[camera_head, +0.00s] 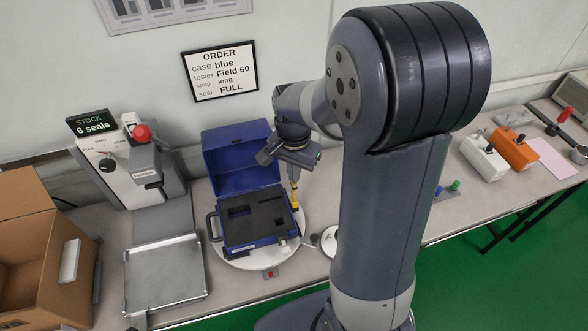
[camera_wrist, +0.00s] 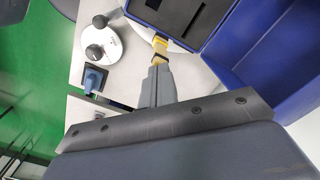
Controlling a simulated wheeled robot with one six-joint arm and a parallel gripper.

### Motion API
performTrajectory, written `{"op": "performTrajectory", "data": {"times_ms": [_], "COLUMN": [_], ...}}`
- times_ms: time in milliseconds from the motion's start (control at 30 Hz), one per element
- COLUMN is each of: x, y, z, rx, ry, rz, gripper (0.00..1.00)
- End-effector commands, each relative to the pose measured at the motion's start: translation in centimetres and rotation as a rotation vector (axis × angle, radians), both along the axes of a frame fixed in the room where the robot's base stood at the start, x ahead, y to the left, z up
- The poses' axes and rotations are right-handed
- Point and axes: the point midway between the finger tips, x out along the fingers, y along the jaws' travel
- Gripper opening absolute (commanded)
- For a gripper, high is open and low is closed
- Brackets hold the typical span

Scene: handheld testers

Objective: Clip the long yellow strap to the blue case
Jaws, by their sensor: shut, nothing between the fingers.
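The blue case (camera_head: 250,235) stands open on a white round plate, its lid (camera_head: 237,155) up at the back. Black foam with cut-outs fills its base. It also shows in the wrist view (camera_wrist: 188,22), at the top. A yellow strap piece (camera_head: 295,198) is at the case's right side; in the wrist view the yellow strap (camera_wrist: 160,43) has a dark band and lies beside the case wall. I cannot tell whether it is clipped on. My gripper (camera_wrist: 158,66) is shut and empty, its fingertips close to the strap's end. In the head view my gripper (camera_head: 293,180) is above the case's right edge.
A silver tray (camera_head: 165,272) and a press with a red knob (camera_head: 141,133) stand left of the case, with an open cardboard box (camera_head: 30,240) beyond. White (camera_head: 485,155) and orange (camera_head: 514,148) testers lie far right. A round white dial (camera_wrist: 100,42) is near the plate.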

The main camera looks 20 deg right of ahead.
Motion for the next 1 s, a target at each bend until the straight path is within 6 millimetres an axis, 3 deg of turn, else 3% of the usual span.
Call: {"op": "performTrajectory", "data": {"times_ms": [1000], "x": [-0.01], "y": [0.0], "z": [-0.31], "rx": [0.0], "ry": [0.0], "rz": [0.0], "gripper": [0.0]}}
